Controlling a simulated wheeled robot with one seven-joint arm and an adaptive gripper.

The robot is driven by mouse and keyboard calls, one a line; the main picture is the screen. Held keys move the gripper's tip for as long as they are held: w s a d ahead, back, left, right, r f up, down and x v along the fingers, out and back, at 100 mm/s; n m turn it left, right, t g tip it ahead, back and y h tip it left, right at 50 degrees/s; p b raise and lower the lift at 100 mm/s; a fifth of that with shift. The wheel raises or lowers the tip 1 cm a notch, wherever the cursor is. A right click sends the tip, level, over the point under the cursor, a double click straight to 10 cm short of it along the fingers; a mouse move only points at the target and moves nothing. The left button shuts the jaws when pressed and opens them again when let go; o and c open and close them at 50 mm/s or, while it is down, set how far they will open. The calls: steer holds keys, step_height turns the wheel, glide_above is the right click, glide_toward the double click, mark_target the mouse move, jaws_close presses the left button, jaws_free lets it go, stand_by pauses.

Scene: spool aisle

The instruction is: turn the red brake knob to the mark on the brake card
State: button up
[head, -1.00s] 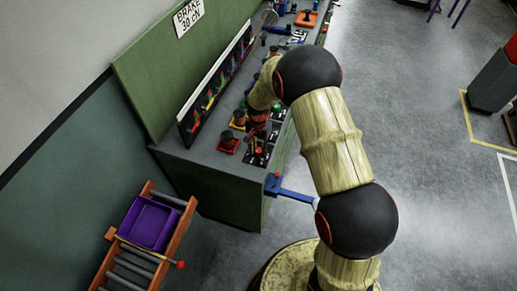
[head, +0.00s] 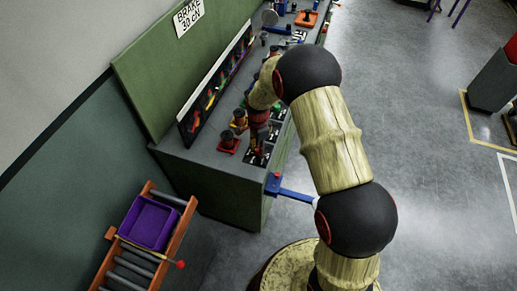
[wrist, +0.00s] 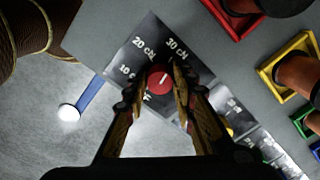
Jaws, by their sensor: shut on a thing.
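The brake card (head: 188,17) on the green back panel reads "BRAKE 30 cN". In the wrist view the red brake knob (wrist: 157,81) sits on a dark dial plate (wrist: 150,38) with labels 10 cN, 20 cN and 30 cN. A pale pointer line on the knob points up and to the right, roughly toward the 30 cN label. My gripper (wrist: 157,93) has one finger on each side of the knob and is shut on it. In the head view my gripper (head: 260,141) is over the bench's near end and mostly hides the knob.
A red square holder (head: 228,146) with a spool stands left of my gripper; yellow, green and blue holders run behind it. More dark plates line the bench edge. A blue bracket (head: 294,193) sticks out from the bench end. A purple bin (head: 148,222) sits on a roller rack.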

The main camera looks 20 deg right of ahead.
stand_by(0.4)
steer(key=o, duration=1.2)
steer(key=shift+c, duration=0.2)
step_height(320, 180, up, 12)
